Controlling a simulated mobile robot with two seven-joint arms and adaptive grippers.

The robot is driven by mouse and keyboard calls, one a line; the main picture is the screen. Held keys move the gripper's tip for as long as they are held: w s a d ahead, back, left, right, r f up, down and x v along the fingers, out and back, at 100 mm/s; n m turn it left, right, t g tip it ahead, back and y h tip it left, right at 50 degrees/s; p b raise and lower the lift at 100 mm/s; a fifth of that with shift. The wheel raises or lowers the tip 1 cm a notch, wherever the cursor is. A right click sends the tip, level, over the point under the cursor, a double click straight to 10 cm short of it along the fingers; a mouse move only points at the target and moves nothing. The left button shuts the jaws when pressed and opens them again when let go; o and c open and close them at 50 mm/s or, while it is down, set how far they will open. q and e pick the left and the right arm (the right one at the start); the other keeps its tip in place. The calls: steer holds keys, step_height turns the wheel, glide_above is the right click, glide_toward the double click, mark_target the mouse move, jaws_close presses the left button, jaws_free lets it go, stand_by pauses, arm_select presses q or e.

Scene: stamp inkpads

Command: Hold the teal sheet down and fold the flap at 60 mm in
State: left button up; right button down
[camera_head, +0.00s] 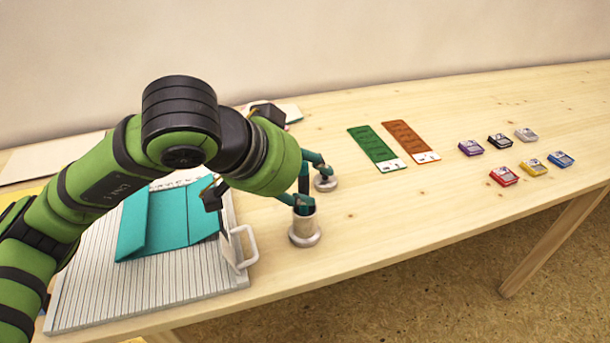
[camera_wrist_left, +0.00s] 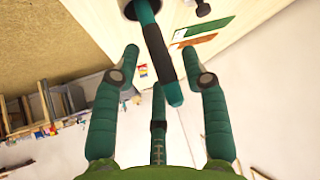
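The teal sheet (camera_head: 172,222) lies on a grey ribbed board (camera_head: 150,285) at the left, with crease lines across it. My left arm covers part of it. My left gripper (camera_head: 311,188) is to the right of the sheet, over a metal cup (camera_head: 304,232). A teal-and-black rod-like tool (camera_wrist_left: 158,55) stands in the cup. In the left wrist view the gripper's fingers (camera_wrist_left: 165,75) are spread around the tool, with gaps between. My right gripper is in neither view.
A white handle-like piece (camera_head: 242,252) is at the board's right edge. Green (camera_head: 376,146) and brown (camera_head: 410,141) strips and several small coloured inkpads (camera_head: 503,176) lie to the right. The table's front right is clear.

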arm_select(q)
steer(key=shift+a+r, duration=0.1)
steer(key=v, duration=1.1)
steer(key=shift+s+a+r, duration=0.2)
steer(key=shift+s+r, duration=0.05)
steer(key=shift+s, duration=0.05)
stand_by(0.3)
